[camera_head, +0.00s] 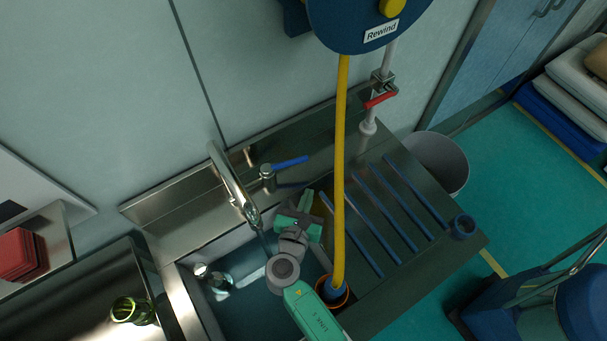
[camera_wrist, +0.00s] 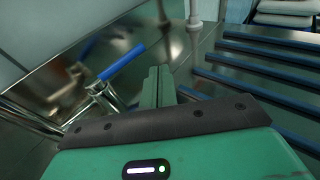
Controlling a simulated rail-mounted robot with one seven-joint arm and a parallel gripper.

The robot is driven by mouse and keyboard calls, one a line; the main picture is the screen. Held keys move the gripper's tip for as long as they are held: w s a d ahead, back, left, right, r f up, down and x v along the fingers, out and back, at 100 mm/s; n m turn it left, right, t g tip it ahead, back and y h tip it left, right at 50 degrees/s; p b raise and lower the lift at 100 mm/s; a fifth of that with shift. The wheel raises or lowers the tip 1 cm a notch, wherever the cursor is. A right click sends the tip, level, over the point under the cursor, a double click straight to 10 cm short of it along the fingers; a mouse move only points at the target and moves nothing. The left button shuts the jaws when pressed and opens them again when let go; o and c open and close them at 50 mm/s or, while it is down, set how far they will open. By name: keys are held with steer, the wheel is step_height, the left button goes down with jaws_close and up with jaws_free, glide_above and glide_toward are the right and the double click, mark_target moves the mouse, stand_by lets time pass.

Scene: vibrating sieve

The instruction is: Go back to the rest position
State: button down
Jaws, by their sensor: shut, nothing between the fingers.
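My gripper (camera_head: 306,202) is over the right part of the sink, close to the tap and the drainboard. In the wrist view its two green fingers (camera_wrist: 158,88) are together with nothing between them. The blue tap lever (camera_head: 290,162) is just beyond and left of the gripper; it also shows in the wrist view (camera_wrist: 122,62), apart from the fingers. The chrome tap spout (camera_head: 232,182) curves over the sink, left of my gripper. My arm hides part of the sink basin (camera_head: 235,312).
A yellow hose (camera_head: 340,150) hangs from a blue reel (camera_head: 350,25) close to the right of my gripper. A ribbed drainboard (camera_head: 455,252) lies to the right. A red valve handle (camera_head: 380,99) is on the wall pipe.

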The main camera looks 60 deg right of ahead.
steer(key=shift+s+a+r, duration=0.25)
steer(key=shift+s+a, duration=0.5)
steer(key=shift+a, duration=0.05)
steer(key=shift+s+a+r, duration=0.2)
steer(key=shift+s+a, duration=0.55)
steer(key=shift+a, duration=0.05)
